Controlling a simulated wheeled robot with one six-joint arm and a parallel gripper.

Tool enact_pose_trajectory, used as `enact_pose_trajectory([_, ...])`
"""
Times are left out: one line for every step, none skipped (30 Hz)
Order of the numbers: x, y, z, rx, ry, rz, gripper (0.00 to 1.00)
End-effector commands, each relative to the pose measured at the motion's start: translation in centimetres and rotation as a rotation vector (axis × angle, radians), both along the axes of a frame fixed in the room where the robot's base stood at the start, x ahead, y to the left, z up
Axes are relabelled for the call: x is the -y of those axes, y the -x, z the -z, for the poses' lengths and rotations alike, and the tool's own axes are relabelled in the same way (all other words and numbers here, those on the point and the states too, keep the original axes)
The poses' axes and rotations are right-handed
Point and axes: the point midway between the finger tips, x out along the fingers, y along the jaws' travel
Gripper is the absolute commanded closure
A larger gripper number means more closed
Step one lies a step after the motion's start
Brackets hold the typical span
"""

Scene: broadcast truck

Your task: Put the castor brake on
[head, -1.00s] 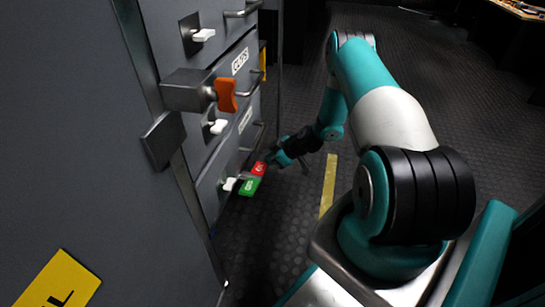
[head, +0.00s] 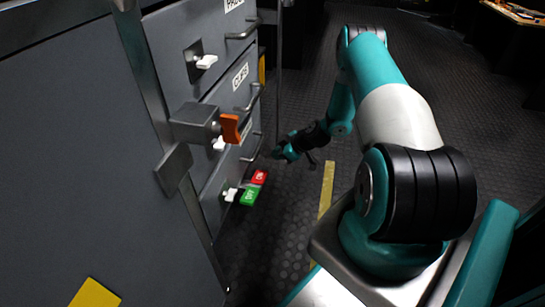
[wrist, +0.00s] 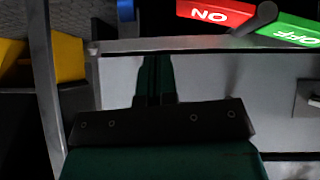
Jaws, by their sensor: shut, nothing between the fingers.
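The castor brake pedal has a red ON half (head: 259,177) and a green OFF half (head: 250,196), low at the foot of the grey drawer cabinet. In the wrist view the red half (wrist: 213,12) and green half (wrist: 290,30) meet at a dark round pivot, at the top right edge. I cannot tell which half is pressed down. My gripper (head: 277,154) is shut and empty, behind and a little above the red half, apart from it. Its closed fingers (wrist: 155,75) show in the wrist view, to the left of and below the pedal.
The drawer cabinet has white latches (head: 207,62), bar handles and an orange latch (head: 230,127) on a protruding block. A yellow strip (head: 326,188) marks the dark studded floor. The floor right of the pedal is clear. Yellow parts (wrist: 68,58) show at left in the wrist view.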

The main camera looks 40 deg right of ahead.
Motion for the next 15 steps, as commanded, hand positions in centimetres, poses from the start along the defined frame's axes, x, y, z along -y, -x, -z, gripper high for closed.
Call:
enact_pose_trajectory([0.7, 0.6, -1.6, 0.002, 0.0, 0.003, 1.0])
enact_pose_trajectory([1.1, 0.9, -2.1, 0.002, 0.0, 0.003, 1.0])
enact_pose_trajectory([1.5, 1.4, -2.6, 0.001, 0.0, 0.002, 1.0])
enact_pose_trajectory([1.8, 1.7, -3.0, 0.001, 0.0, 0.002, 1.0])
enact_pose_trajectory([2.1, 1.9, -3.3, 0.002, 0.0, 0.003, 1.0])
enact_pose_trajectory([2.4, 2.3, -3.7, 0.002, -0.001, 0.002, 1.0])
enact_pose_trajectory([2.7, 2.5, -4.0, 0.002, -0.001, 0.0, 1.0])
enact_pose_trajectory([2.9, 2.7, -4.2, 0.002, -0.001, 0.0, 1.0])
enact_pose_trajectory([3.1, 2.9, -4.5, 0.003, -0.001, 0.0, 1.0])
enact_pose_trajectory([3.3, 3.0, -4.6, 0.003, -0.001, 0.0, 1.0])
enact_pose_trajectory([3.4, 3.1, -4.7, 0.003, -0.001, 0.0, 1.0])
enact_pose_trajectory([3.5, 3.3, -4.9, 0.003, -0.001, -0.001, 1.0])
enact_pose_trajectory([3.6, 3.4, -4.9, 0.003, -0.001, -0.001, 1.0])
enact_pose_trajectory([3.6, 3.4, -5.0, 0.003, -0.001, -0.001, 1.0])
enact_pose_trajectory([3.7, 3.5, -5.0, 0.003, -0.001, -0.002, 1.0])
